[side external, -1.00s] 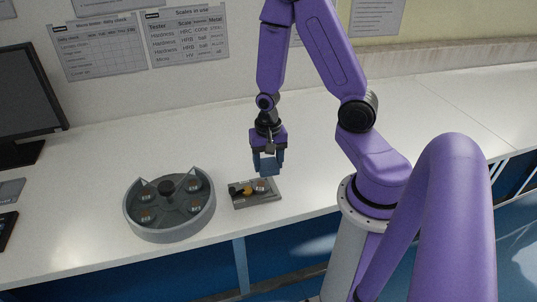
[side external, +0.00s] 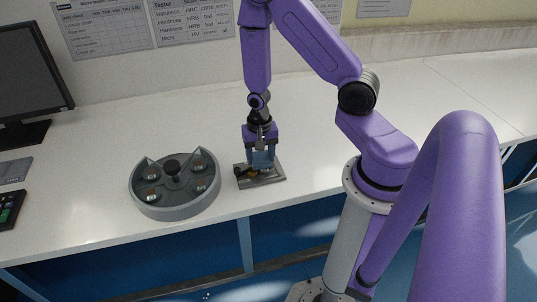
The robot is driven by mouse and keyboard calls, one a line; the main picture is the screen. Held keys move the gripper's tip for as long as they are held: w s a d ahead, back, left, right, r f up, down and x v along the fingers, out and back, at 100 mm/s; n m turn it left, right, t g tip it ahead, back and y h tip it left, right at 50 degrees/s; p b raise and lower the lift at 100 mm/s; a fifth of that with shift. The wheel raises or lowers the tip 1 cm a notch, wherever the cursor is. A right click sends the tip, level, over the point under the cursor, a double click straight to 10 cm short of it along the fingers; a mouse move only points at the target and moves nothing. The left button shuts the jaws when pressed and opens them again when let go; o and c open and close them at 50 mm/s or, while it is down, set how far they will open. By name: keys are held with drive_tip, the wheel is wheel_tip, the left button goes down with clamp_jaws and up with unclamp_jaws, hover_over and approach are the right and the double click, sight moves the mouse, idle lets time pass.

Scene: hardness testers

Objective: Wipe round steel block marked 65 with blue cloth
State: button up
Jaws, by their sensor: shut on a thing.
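My gripper (side external: 261,158) points down over the small grey plate (side external: 270,180) on the white bench. It is shut on the blue cloth (side external: 262,160), which hangs between the fingers just above or touching the plate's parts; I cannot tell which. A dark and yellowish item (side external: 243,172) lies at the plate's left side. Whatever is under the cloth is hidden. A round grey tray (side external: 176,208) to the left holds several small round steel blocks (side external: 199,164) around a dark central knob (side external: 171,167). Markings on the blocks are too small to read.
A monitor (side external: 30,80), a keyboard (side external: 14,170) and a dark keypad device (side external: 10,207) stand at the left. Printed sheets (side external: 190,20) hang on the wall behind. The bench (side external: 420,100) is clear at the back and right. Its front edge runs close below the tray.

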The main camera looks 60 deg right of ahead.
sight(273, 165)
drive_tip(key=shift+w, duration=0.25)
drive_tip(key=shift+s+d, duration=0.25)
drive_tip(key=shift+s, duration=0.45)
drive_tip(key=shift+s+d, duration=0.2)
drive_tip(key=shift+s, duration=0.45)
drive_tip(key=shift+s+d, duration=0.25)
drive_tip(key=shift+s, duration=0.45)
drive_tip(key=shift+w+a+f, duration=0.1)
drive_tip(key=shift+w+a, duration=0.15)
drive_tip(key=shift+w, duration=0.45)
drive_tip(key=shift+w+a+r, duration=0.1)
drive_tip(key=shift+w+a, duration=0.2)
drive_tip(key=shift+w, duration=0.4)
drive_tip(key=shift+w+a+f, duration=0.1)
drive_tip(key=shift+w+a, duration=0.15)
drive_tip(key=shift+w, duration=0.45)
drive_tip(key=shift+s+d, duration=0.35)
drive_tip(key=shift+s, duration=0.55)
drive_tip(key=shift+s+d, duration=0.3)
drive_tip(key=shift+s, duration=0.6)
drive_tip(key=shift+w+a, duration=0.3)
drive_tip(key=shift+w, duration=0.45)
drive_tip(key=shift+w+a, duration=0.25)
drive_tip(key=shift+w, duration=0.5)
drive_tip(key=shift+w+a+r, duration=0.1)
drive_tip(key=shift+w+r, duration=0.05)
drive_tip(key=shift+r, duration=0.5)
drive_tip(key=shift+w+r, duration=0.15)
drive_tip(key=shift+r, duration=3.3)
drive_tip(key=shift+s, duration=0.1)
